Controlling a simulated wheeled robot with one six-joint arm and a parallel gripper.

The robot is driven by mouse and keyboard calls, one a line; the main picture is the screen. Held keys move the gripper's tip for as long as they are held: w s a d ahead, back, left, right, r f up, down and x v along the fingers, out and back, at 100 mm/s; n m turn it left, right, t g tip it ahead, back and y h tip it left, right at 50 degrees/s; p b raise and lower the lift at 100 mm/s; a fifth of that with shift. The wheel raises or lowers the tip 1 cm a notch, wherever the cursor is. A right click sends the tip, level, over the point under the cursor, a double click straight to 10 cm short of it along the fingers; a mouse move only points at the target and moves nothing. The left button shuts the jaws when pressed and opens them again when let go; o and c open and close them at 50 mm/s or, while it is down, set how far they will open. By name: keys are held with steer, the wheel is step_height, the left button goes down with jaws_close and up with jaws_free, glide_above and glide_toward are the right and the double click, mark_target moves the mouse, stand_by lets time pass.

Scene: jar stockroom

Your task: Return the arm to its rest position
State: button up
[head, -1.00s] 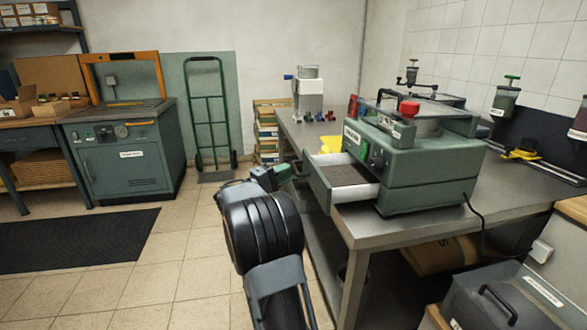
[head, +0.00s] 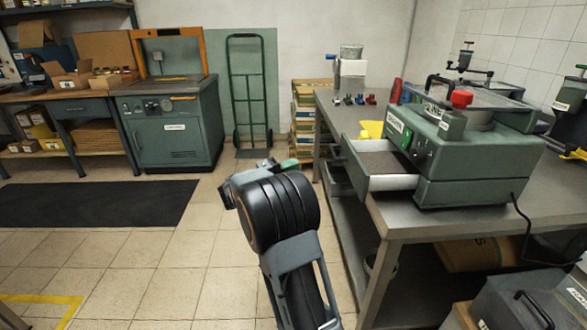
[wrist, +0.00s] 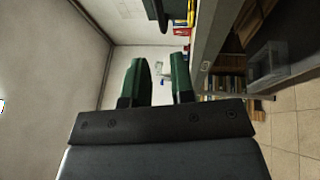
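My arm rises from the bottom middle of the head view, and my gripper (head: 280,164) is partly hidden behind its dark wrist link. In the wrist view, my gripper's two green fingers (wrist: 160,80) stand apart with nothing between them. It is open and empty. In the head view the gripper is in the air left of the green bench machine (head: 480,160), apart from its pulled-out drawer (head: 392,182). The drawer holds a dark, flat bed of material.
The steel bench (head: 440,217) runs along the right. A green cabinet machine (head: 175,130), a hand truck (head: 247,90) and stacked boxes (head: 306,115) stand at the back. A black mat (head: 90,203) lies on the left floor. The tiled floor left of my arm is clear.

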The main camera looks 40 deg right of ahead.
steer(key=s+a+r+n+t+y+p, duration=0.1)
steer(key=s+a+r+t+y+p, duration=0.1)
steer(key=s+a+r+y+p, duration=1)
steer(key=s+a+r+t+y+p, duration=0.2)
steer(key=a+r+t+y+p, duration=0.1)
steer(key=a+p, duration=0.4)
steer(key=s+a+r+n+t+y+p, duration=0.1)
steer(key=s+a+r+t+y+p, duration=0.2)
steer(key=a+p, duration=0.4)
steer(key=y+p, duration=0.1)
steer(key=p, duration=0.1)
steer(key=shift+a+r+y+p, duration=0.2)
steer(key=shift+r+y+p, duration=0.1)
steer(key=shift+r+p, duration=0.1)
